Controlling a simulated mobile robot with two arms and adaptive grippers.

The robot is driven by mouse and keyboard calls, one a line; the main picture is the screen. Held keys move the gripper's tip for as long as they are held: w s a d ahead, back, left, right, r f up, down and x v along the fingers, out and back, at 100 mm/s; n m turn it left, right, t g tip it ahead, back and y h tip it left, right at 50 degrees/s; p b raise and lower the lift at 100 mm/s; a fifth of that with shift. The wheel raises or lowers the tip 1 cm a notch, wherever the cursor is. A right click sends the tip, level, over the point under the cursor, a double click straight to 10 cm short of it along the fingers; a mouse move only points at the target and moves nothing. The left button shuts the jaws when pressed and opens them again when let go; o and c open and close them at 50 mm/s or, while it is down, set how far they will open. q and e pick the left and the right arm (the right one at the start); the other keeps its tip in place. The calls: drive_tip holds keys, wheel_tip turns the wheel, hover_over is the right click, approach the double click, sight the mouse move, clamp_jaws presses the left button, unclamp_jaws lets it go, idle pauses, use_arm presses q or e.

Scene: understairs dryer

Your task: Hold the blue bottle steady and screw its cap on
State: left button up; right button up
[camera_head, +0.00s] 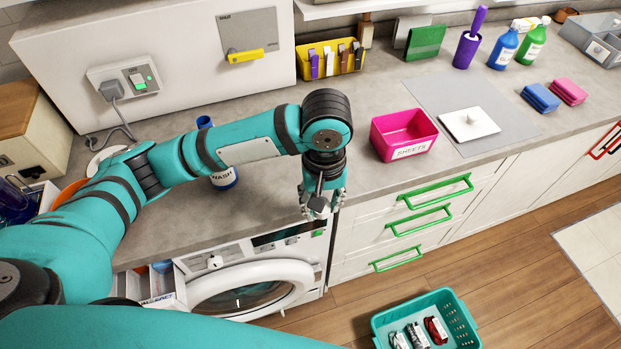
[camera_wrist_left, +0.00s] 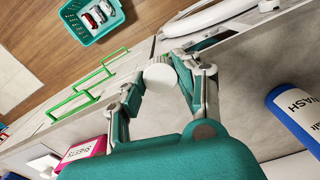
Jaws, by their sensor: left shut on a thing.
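A blue bottle (camera_head: 223,180) with a white WASH label stands on the grey counter, its middle hidden behind my left arm. Its blue top end shows above the arm. In the left wrist view the bottle (camera_wrist_left: 292,108) is at the right edge, apart from the gripper. My left gripper (camera_head: 320,204) is over the counter's front edge, to the right of the bottle. In the left wrist view it is shut on a round whitish cap (camera_wrist_left: 160,76), held between the fingertips. My right gripper is not in view.
A pink SHEETS box (camera_head: 404,134) and a white square item on a grey mat (camera_head: 430,92) are to the right. A washing machine (camera_head: 245,285) is below the counter. Another blue bottle (camera_head: 503,50) and a green bottle (camera_head: 532,44) stand at the back right.

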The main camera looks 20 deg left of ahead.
use_arm(q)
drive_tip(key=s+d, duration=0.2)
drive_tip(key=s, duration=0.1)
drive_tip(key=shift+r, duration=0.15)
drive_tip(key=a+r+m, duration=0.3)
drive_tip(key=a+m, duration=0.1)
drive_tip(key=a, duration=0.9)
drive_tip(key=shift+s+r+m, duration=0.25)
drive_tip(key=shift+r+m, duration=0.05)
drive_tip(key=shift+r, duration=0.05)
drive_tip(key=shift+a, duration=0.1)
